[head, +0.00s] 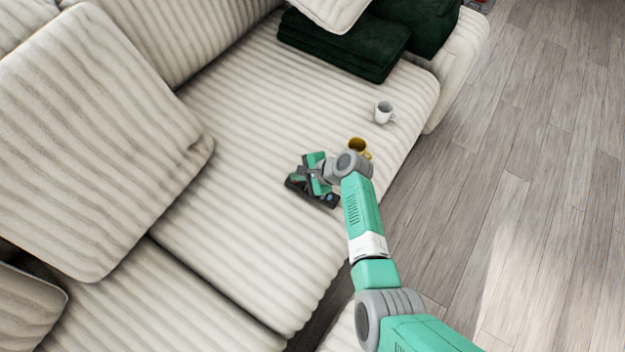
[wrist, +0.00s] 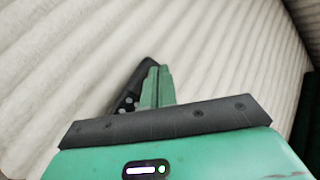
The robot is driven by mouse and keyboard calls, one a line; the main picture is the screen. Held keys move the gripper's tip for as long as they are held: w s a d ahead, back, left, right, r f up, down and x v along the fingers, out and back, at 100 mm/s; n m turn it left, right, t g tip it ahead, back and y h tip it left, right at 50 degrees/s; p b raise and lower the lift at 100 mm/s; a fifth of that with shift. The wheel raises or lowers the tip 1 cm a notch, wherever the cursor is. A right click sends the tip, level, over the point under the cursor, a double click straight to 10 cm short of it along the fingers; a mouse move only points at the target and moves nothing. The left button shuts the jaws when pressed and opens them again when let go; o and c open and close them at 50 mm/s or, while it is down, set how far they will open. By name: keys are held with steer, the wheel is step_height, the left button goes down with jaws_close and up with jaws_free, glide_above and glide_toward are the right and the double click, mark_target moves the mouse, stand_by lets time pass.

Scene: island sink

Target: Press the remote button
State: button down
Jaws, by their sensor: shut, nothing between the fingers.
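The remote is a dark, slim object with small round grey buttons (wrist: 128,90). In the wrist view it lies on the cream ribbed cushion, partly hidden behind my fingers and hand. My gripper (wrist: 159,72) is shut with nothing held. Its green fingertips are together and overlap the remote in the picture, just right of the visible buttons. I cannot tell whether they touch it. In the head view my gripper (head: 315,180) points down over the seat near its front edge. Dark shapes there are hard to tell apart as remote or hand.
A yellow mug (head: 358,146) stands close beside my wrist, and a white mug (head: 384,112) stands farther back. Dark green folded fabric (head: 345,45) lies at the back. A large cushion (head: 90,140) is at left. The seat between is clear.

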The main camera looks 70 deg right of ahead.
steer(key=shift+f, duration=0.1)
stand_by(0.3)
steer(key=shift+r+p, duration=0.55)
steer(key=shift+p, duration=0.1)
steer(key=shift+r, duration=0.15)
step_height(320, 180, up, 6)
steer(key=p, duration=0.6)
